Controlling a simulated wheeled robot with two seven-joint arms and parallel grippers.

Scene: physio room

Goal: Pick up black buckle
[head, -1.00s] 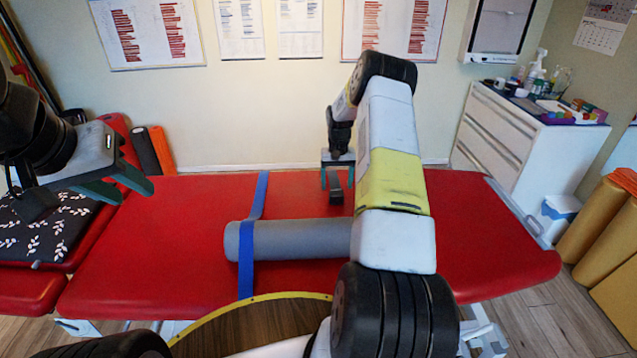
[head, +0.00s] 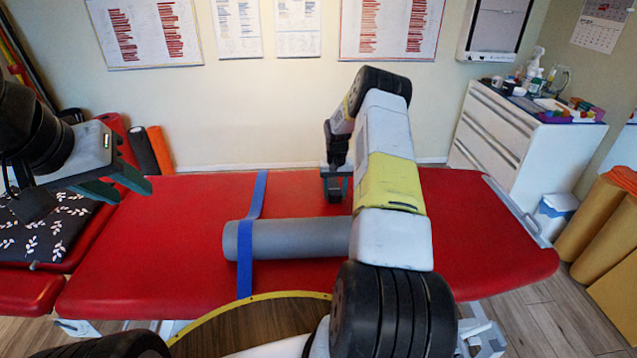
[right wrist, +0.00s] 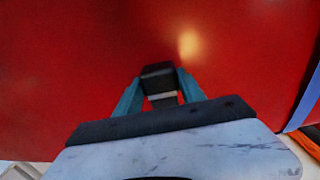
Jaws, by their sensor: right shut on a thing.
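The black buckle (right wrist: 159,77) shows in the right wrist view between the teal fingers of my right gripper (right wrist: 158,92), which is shut on it. In the head view my right gripper (head: 334,188) points down at the far side of the red treatment table (head: 160,235), beyond the grey roller. There the buckle is small and dark, hard to tell from the fingers. I cannot tell whether it touches the table. My left gripper (head: 122,190) is at the left, its teal fingers apart and empty, above the table's left part.
A grey roller (head: 295,238) lies on the table with a blue strap (head: 247,240) across it. A patterned black cushion (head: 45,225) is at the left. A white drawer cabinet (head: 510,140) stands at the right.

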